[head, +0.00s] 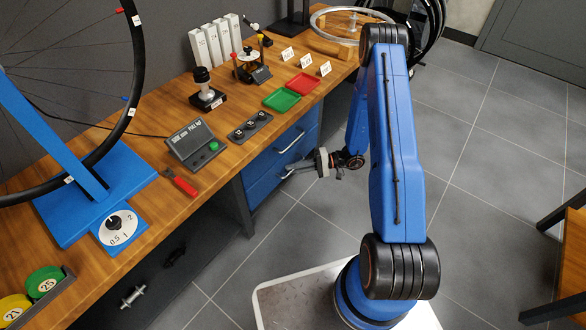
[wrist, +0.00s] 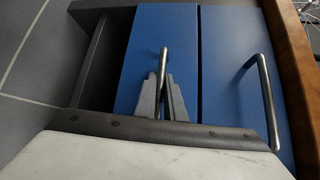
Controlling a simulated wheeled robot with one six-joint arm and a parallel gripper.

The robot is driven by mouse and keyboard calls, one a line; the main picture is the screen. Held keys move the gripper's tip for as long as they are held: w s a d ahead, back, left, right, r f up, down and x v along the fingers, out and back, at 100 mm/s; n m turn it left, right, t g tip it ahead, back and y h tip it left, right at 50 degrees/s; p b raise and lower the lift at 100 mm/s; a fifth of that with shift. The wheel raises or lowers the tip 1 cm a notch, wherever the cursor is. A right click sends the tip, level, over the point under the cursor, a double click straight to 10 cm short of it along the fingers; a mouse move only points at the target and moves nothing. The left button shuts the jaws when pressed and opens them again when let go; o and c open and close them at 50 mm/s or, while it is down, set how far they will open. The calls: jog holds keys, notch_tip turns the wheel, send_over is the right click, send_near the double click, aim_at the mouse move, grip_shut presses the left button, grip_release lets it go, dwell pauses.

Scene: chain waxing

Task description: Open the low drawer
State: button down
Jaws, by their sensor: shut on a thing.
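The low drawer (wrist: 140,50) has a plain blue front and a bar handle (wrist: 164,56). In the wrist view it is the left one of two blue fronts, farther from the wooden top. My gripper (wrist: 162,92) is shut on this handle, one finger on each side of it. In the head view my gripper (head: 291,170) reaches in from the right at the blue drawer unit under the bench. The low drawer front (head: 262,188) shows there partly. It looks about flush with the front above it, with no clear gap.
The upper drawer (wrist: 230,65) has its own bar handle (wrist: 265,95), close beside my gripper. A dark open space and a grey bench leg (head: 236,205) lie to the left of the drawers. Grey tiled floor (head: 290,235) in front of the drawers is clear. The bench top (head: 225,165) carries trays and tools.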

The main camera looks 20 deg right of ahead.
jog(key=s+d, duration=0.9)
jog(key=s, duration=0.3)
jog(key=s+d, duration=0.9)
jog(key=s, duration=0.4)
jog(key=shift+d, duration=0.15)
jog(key=c, duration=1.8)
grip_release()
jog(key=shift+c, duration=0.2)
jog(key=s+d+r, duration=0.2)
jog(key=d, duration=1.5)
jog(key=shift+s+r, duration=0.15)
jog(key=shift+s, duration=0.1)
